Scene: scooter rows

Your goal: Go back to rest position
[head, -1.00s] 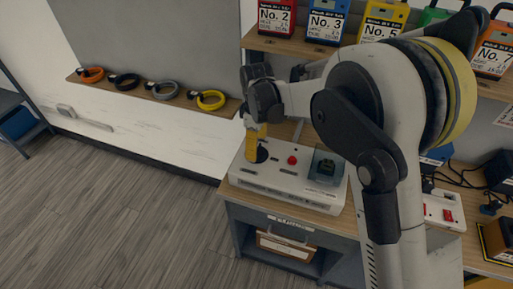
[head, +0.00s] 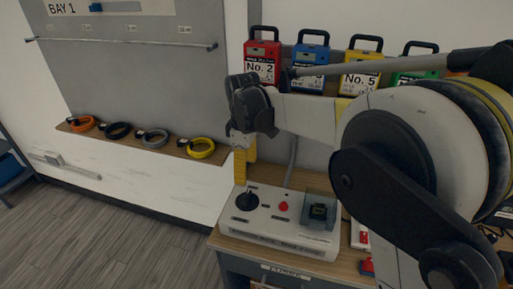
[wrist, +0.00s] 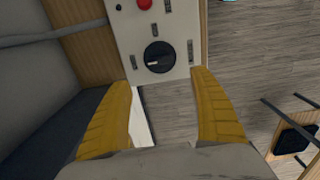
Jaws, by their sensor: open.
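My gripper (head: 243,165) is above the left end of a white control box on the bench. Its yellow fingers point down. In the wrist view my gripper (wrist: 163,115) has its two yellow fingers wide apart with nothing between them. The white control box (head: 262,232) carries a black knob (head: 247,201), a red button (head: 283,207) and a dark socket under a clear cover (head: 319,210). In the wrist view the black knob (wrist: 159,57) lies beyond the fingertips, apart from them.
Battery packs stand on the shelf behind my arm, among them a red No. 2 (head: 262,65) and a blue No. 3 (head: 310,70). Several coloured rings lie on a wall ledge (head: 190,158) at left. The floor (head: 130,245) at front left is clear.

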